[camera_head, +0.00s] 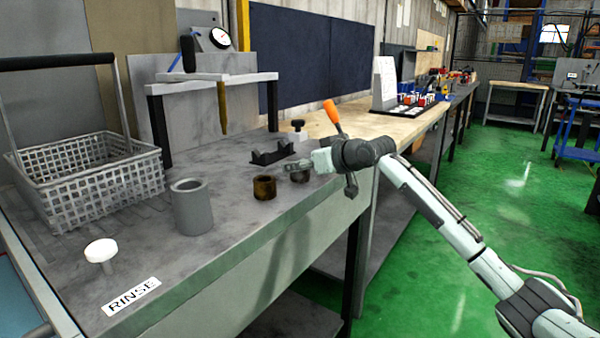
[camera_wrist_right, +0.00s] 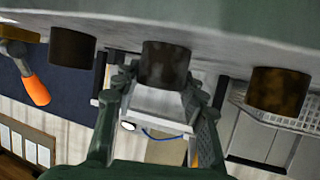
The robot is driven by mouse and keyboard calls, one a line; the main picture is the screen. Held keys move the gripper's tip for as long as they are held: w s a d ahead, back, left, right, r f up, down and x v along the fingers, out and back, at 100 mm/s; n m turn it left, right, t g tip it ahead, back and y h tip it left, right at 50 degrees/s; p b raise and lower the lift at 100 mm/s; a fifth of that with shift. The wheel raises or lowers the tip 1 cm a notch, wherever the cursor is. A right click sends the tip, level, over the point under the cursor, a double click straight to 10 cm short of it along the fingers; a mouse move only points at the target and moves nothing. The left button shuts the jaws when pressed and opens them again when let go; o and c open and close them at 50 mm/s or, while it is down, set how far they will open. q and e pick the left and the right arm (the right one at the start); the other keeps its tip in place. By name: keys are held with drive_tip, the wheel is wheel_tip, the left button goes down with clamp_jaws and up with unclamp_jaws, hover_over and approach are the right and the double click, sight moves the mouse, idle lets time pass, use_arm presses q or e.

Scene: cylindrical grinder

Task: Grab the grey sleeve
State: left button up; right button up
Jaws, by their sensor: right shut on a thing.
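My right gripper (camera_head: 300,166) reaches over the grey bench from the right, low above its front edge. It is shut on a short dark grey sleeve (camera_wrist_right: 165,65), which sits between the fingers in the upside-down wrist view. In the head view this sleeve (camera_head: 299,177) shows only partly below the fingers and still appears at bench level. A rusty brown sleeve (camera_head: 264,187) stands just left of it; it also shows in the wrist view (camera_wrist_right: 280,92). Another dark sleeve (camera_wrist_right: 72,47) stands on the other side, hidden by my gripper in the head view. My left gripper is not in view.
A tall grey cylinder (camera_head: 192,208), a wire basket (camera_head: 90,180) and a white knob (camera_head: 101,250) stand on the left. A black V-shaped holder (camera_head: 272,152) and an orange-handled tool (camera_head: 332,112) are behind the gripper. The bench front is clear.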

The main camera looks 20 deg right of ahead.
drive_tip(key=shift+c, duration=1.2)
drive_tip(key=shift+r, duration=0.1)
clamp_jaws()
drive_tip(key=shift+r, duration=0.1)
